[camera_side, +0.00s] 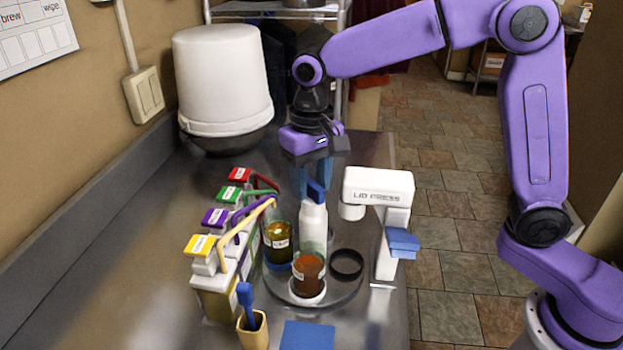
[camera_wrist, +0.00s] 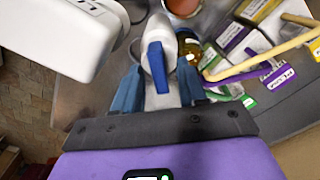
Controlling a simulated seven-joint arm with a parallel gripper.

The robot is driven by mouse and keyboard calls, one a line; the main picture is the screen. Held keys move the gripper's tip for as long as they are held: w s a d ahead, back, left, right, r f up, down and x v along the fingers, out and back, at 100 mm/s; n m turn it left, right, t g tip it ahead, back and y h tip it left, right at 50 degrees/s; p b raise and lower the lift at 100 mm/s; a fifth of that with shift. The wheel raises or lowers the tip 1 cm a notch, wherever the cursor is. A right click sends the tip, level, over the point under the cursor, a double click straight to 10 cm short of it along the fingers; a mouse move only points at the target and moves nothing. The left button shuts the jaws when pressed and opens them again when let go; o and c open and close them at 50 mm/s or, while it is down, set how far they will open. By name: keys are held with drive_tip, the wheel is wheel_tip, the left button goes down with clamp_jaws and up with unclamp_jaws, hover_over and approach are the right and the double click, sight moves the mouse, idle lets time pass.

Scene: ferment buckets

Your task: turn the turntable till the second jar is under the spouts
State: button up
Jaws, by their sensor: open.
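The round grey turntable (camera_side: 342,289) sits on the steel counter. It bears a jar with olive-yellow contents (camera_side: 278,243) at its left and a red-brown jar (camera_side: 308,276) at its front. A black ring (camera_side: 347,264) at its right looks empty. A white bottle-like post with a blue lever (camera_side: 313,216) stands towards the back. My gripper (camera_side: 312,180) is open just above the post. In the wrist view its blue fingers (camera_wrist: 157,88) lie either side of the lever (camera_wrist: 157,66); contact cannot be told. The yellow spout (camera_side: 245,224) reaches towards the olive jar. Which jar is second is unclear.
Red, green, purple and yellow dispensers (camera_side: 212,216) line the left. A white lid press (camera_side: 378,185) with a blue pad stands right. A white bucket (camera_side: 222,80) is behind. A blue-handled brush in a tan cup (camera_side: 252,330) and a blue mat (camera_side: 307,335) are in front.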

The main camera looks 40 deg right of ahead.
clamp_jaws()
drive_tip(key=shift+m, duration=0.6)
drive_tip(key=shift+d+m, duration=0.1)
drive_tip(key=shift+m, duration=1.7)
drive_tip(key=shift+d+m, duration=0.1)
drive_tip(key=shift+m, duration=2.1)
drive_tip(key=shift+s+m, duration=0.15)
drive_tip(key=shift+m, duration=3.85)
drive_tip(key=shift+s+d+m, duration=0.1)
drive_tip(key=shift+m, duration=0.3)
